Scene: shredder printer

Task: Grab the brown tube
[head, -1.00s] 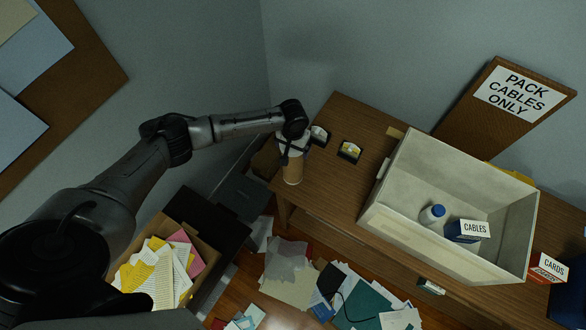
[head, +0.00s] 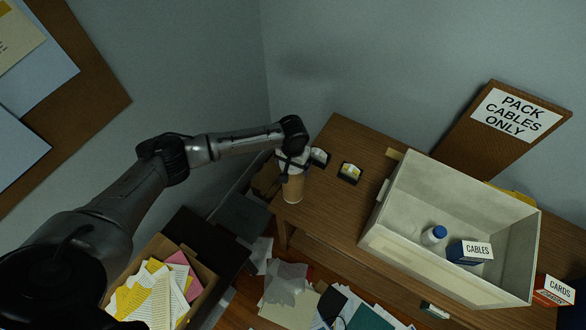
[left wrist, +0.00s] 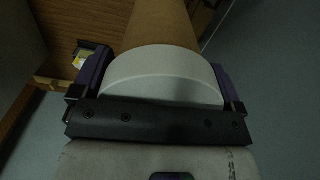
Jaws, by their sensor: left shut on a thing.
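The brown tube (head: 293,190) has a white end cap and stands roughly upright at the left end of the wooden desk. In the left wrist view the tube (left wrist: 160,28) runs away from the camera, with its white cap (left wrist: 162,78) close in front. My left gripper (head: 293,170) is shut on the tube near its capped end, with one finger on each side of it. Whether the tube's lower end touches the desk cannot be told. My right gripper is not in view.
A large open box (head: 385,238) on the desk holds a white bottle (head: 434,236) and a cables box (head: 469,252). Two small dark card holders, one of them here (head: 350,172), sit beside the tube. A cards box (head: 553,291) lies at right. Papers litter the floor.

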